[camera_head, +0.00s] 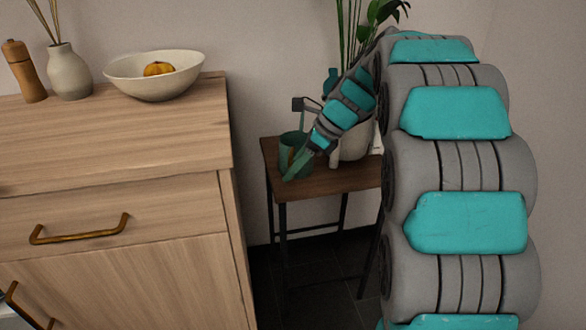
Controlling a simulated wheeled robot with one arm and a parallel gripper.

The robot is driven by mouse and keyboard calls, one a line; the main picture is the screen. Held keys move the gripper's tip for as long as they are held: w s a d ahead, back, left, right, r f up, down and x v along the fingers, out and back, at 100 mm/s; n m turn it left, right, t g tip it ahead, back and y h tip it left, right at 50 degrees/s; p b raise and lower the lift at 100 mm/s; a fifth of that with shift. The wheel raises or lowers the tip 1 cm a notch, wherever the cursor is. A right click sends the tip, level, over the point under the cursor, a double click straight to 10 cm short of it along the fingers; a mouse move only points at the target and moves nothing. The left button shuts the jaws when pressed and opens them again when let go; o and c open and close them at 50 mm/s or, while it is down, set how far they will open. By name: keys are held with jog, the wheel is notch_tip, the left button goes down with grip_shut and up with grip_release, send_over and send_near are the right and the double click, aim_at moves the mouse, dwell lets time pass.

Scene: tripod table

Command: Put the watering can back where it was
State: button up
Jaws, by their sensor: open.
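The watering can appears as a dark green vessel (289,143) on the left part of a small dark-wood table (345,178). An orange-brown patch shows at its side. My gripper (303,152) reaches down from the upper right and is open, right at the can. It overlaps the can in the picture, so its right side is partly hidden. I cannot tell whether the fingers touch the can. A thin dark curved piece and a small dark block show just above the can; I cannot tell what they belong to.
A tall green plant (352,22) in a pale pot (353,147) stands on the table behind my arm. The wooden cabinet (110,150) at left bears a bowl (150,88), a grey vase (69,75) and a wooden mill (23,70). The table's front strip is bare.

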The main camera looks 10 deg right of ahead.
jog(key=v, duration=1.1)
jog(key=shift+d+r, duration=0.15)
jog(key=shift+r, duration=0.2)
jog(key=s+a+f+n+g+h, duration=0.1)
jog(key=s+f+n, duration=0.4)
jog(key=s, duration=0.7)
jog(key=s+a+f+n+g+h, duration=0.1)
jog(key=s+a+f+n+h, duration=0.1)
jog(key=s+f+n, duration=0.4)
jog(key=s+a+f+n+g+h, duration=0.1)
jog(key=s+f+n, duration=0.5)
jog(key=s+n, duration=0.6)
jog(key=s+a+h, duration=0.1)
jog(key=s+h, duration=0.1)
jog(key=s, duration=0.3)
jog(key=shift+s+a+g+h, duration=0.3)
jog(key=shift+s+g, duration=0.05)
jog(key=shift+g, duration=0.05)
jog(key=shift+f, duration=0.1)
